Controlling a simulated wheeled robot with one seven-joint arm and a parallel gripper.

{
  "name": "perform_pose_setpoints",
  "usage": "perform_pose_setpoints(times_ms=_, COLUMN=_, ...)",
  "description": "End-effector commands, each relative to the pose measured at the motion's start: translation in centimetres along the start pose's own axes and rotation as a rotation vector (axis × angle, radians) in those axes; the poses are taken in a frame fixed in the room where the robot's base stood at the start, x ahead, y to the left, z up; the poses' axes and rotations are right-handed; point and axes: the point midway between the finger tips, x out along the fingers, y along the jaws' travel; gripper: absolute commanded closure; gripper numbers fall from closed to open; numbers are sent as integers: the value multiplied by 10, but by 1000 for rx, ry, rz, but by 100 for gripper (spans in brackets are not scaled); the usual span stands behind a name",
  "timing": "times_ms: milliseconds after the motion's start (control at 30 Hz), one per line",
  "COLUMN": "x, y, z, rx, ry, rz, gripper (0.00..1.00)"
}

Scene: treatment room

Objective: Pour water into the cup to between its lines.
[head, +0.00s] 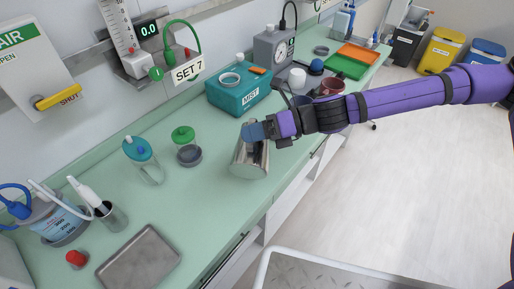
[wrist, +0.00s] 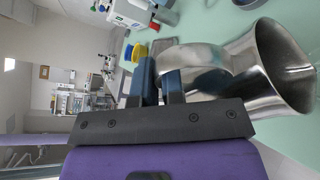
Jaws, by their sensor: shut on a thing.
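My gripper (head: 256,133) is shut on a shiny metal jug (head: 248,161) over the counter's front part. The jug also shows in the wrist view (wrist: 205,70), beside the blue fingers (wrist: 158,82). Its flared round end faces right in that view. I cannot tell whether the jug touches the counter, and no water is clearly visible. I cannot tell for sure which vessel is the cup with lines. A clear vessel with a teal lid (head: 138,149) and a green-lidded one (head: 183,134) stand left of the jug. A blue-labelled container with marks (head: 47,210) is far left.
A teal MIST box (head: 238,96) and a grey gauge unit (head: 273,50) stand behind the jug. A metal tray (head: 139,262), a red-capped item (head: 76,259) and a metal holder (head: 112,217) are at the front left.

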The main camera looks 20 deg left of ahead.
Motion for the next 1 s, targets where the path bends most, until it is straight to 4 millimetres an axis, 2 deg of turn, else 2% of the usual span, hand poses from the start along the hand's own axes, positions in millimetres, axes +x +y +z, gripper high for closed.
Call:
perform_pose_setpoints(times_ms=100, x=9, y=9, z=-24, rx=-108, ry=6, rz=-32, gripper=100)
perform_pose_setpoints(times_ms=233, x=16, y=5, z=-42, rx=-250, ry=12, rz=-90, gripper=100)
perform_pose_setpoints(times_ms=600, x=18, y=11, z=-48, rx=-377, ry=19, rz=-137, gripper=100)
perform_pose_setpoints(times_ms=1000, x=18, y=10, z=-48, rx=-382, ry=18, rz=-140, gripper=100)
